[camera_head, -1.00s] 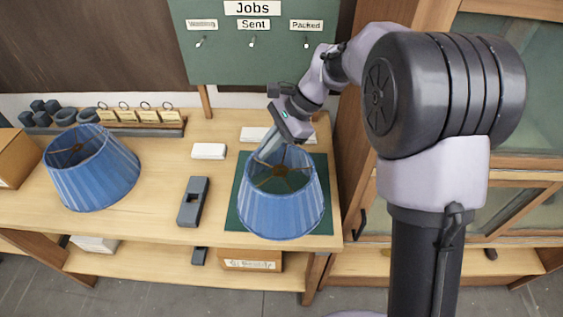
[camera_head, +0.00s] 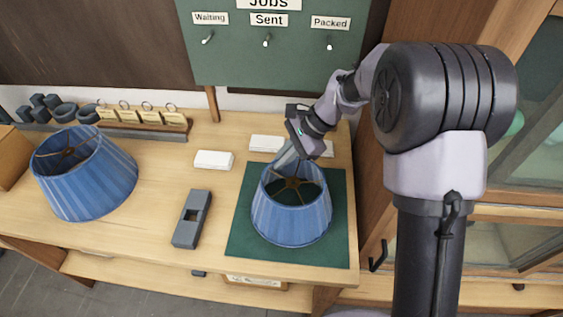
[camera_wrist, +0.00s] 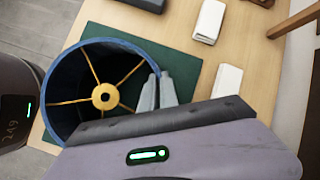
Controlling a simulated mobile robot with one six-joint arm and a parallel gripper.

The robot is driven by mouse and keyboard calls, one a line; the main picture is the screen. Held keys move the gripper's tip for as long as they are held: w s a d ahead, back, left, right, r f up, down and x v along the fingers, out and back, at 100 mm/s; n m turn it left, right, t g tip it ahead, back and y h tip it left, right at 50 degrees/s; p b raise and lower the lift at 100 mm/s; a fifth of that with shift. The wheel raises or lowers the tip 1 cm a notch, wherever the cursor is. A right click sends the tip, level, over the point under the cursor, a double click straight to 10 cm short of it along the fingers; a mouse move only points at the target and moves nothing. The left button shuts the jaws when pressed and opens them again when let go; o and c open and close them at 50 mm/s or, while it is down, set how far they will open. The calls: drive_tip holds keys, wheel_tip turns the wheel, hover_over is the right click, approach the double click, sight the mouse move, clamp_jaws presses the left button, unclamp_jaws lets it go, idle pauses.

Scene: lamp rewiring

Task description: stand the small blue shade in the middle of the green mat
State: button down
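The small blue shade (camera_head: 291,215) is upright over the green mat (camera_head: 335,225), about at its middle, with mat showing around it. I cannot tell whether its lower rim touches the mat or hangs just above it. My gripper (camera_head: 284,163) reaches in from behind and is shut on the shade's upper rim. In the wrist view, the fingers of my gripper (camera_wrist: 158,88) sit one on each side of the rim of the blue shade (camera_wrist: 62,100). The shade's brass spokes and central ring show inside it. Part of the mat (camera_wrist: 180,62) shows beyond it.
A larger blue shade (camera_head: 84,178) stands at the left of the bench. A dark grey block tool (camera_head: 192,219) lies left of the mat. White boxes (camera_head: 214,160) lie behind.

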drive_tip(key=c, duration=1.6)
unclamp_jaws()
drive_tip(key=p+v, duration=0.3)
drive_tip(key=v, duration=0.4)
drive_tip(key=shift+d+r, duration=0.15)
drive_tip(key=shift+r, duration=0.2)
drive_tip(key=shift+f, duration=0.1)
